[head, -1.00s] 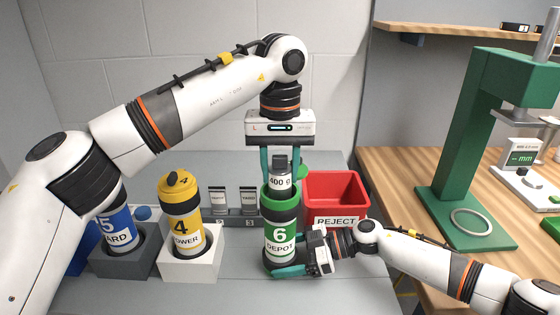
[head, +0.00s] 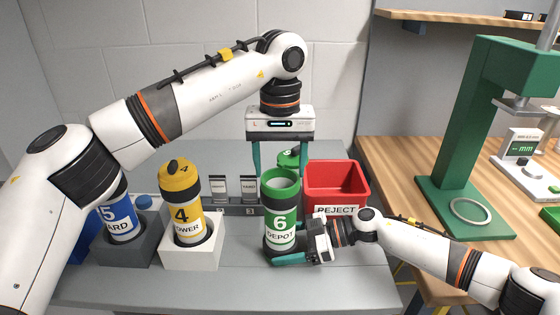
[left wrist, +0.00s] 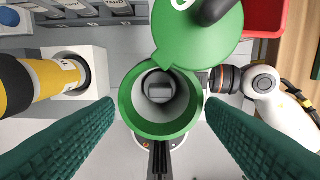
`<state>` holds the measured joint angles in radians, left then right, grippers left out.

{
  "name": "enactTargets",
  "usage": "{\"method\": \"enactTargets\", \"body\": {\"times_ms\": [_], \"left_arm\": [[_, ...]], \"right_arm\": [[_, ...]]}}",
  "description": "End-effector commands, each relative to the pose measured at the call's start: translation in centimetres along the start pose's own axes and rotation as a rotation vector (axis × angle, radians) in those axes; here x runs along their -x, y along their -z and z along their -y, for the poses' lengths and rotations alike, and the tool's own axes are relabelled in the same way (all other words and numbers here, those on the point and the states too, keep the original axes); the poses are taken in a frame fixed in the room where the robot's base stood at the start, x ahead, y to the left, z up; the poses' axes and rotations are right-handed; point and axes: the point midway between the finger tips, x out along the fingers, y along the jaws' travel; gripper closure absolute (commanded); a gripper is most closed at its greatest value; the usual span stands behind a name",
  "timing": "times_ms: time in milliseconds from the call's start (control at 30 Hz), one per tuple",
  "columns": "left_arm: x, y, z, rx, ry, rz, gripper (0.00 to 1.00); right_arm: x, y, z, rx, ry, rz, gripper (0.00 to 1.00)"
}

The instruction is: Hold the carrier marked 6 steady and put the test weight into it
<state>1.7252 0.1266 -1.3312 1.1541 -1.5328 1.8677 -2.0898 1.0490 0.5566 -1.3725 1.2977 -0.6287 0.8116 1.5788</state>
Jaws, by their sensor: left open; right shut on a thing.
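The green carrier marked 6 (head: 280,225) stands upright with its mouth open. My right gripper (head: 284,254) is shut on its lower part from the right. The test weight (left wrist: 159,88) is inside the carrier; the left wrist view shows its grey top down within the green rim (left wrist: 128,105). In the head view the carrier wall hides it. My left gripper (head: 282,166) is open and empty just above the mouth, one finger to each side; its fingers also frame the mouth in the left wrist view (left wrist: 160,110). The carrier's green lid (head: 289,158) hangs open behind the mouth.
The yellow carrier marked 4 (head: 180,205) stands in a white block (head: 190,256) to the left. The blue carrier marked 5 (head: 119,220) stands in a grey block beyond it. A red reject bin (head: 336,193) is close behind on the right. The grey bench front is clear.

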Motion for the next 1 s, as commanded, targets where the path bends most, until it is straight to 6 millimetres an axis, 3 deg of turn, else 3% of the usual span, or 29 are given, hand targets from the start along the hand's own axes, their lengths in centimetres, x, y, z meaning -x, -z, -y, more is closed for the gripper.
{"method": "enactTargets", "body": {"times_ms": [133,267,700,1000], "left_arm": [[0.3,0.0,0.0,0.0,-0.001,0.0,0.35],[2.0,0.0,0.1,0.0,0.001,0.002,0.35],[10.6,0.0,0.0,0.002,0.0,0.002,0.35],[12.0,0.0,0.0,0.0,0.0,-0.001,0.35]], "right_arm": [[0.0,0.0,0.0,0.0,-0.001,0.001,0.41],[0.0,0.0,0.0,0.0,-0.001,0.001,0.41],[0.0,0.0,0.0,0.0,-0.001,0.001,0.41],[0.0,0.0,0.0,0.0,-0.001,0.001,0.41]]}}
